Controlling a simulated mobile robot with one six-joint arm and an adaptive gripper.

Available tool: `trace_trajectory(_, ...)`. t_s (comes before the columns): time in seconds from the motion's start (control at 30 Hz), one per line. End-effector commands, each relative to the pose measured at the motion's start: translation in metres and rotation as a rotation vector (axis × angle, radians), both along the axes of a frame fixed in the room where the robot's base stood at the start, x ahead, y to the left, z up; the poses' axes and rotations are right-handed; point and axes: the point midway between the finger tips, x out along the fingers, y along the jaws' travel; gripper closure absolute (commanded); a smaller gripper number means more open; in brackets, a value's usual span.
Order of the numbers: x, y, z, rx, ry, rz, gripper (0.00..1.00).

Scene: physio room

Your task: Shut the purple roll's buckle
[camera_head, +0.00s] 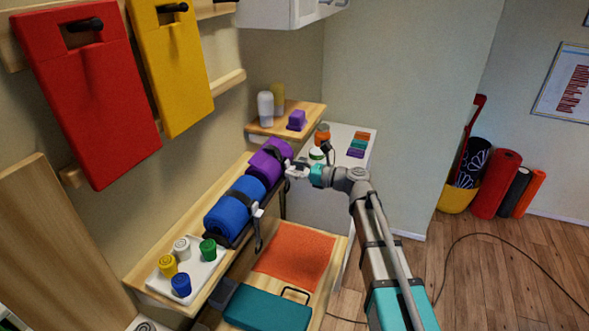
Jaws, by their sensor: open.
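The purple roll (268,160) lies on the wooden shelf against the left wall, behind the blue roll (229,209). A dark strap runs around it, and a strap end hangs down in front of the shelf. My gripper (290,171) is open at the right side of the purple roll, close to its strap. The purple roll's buckle is hidden or too small to make out near my gripper, so I cannot tell whether it is open or shut. The blue roll has a dark strap with a light grey buckle (257,211) on its right side.
A small upper shelf (316,110) holds bottles and a purple block. Below are an orange mat (295,256) and a teal case (266,308). The floor at right has a cable.

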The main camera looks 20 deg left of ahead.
Motion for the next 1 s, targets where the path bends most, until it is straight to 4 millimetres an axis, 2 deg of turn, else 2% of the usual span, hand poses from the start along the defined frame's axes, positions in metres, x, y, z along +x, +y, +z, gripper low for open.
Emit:
trace_trajectory(0.17, 0.0001, -0.0002, 0.0, 0.0, 0.0, 0.0, 0.3)
trace_trajectory(0.53, 0.0001, -0.0004, 0.0, 0.0, 0.0, 0.0, 0.99)
trace_trajectory(1.0, 0.0003, 0.0018, -0.0068, 0.08, -0.005, 0.001, 1.0)
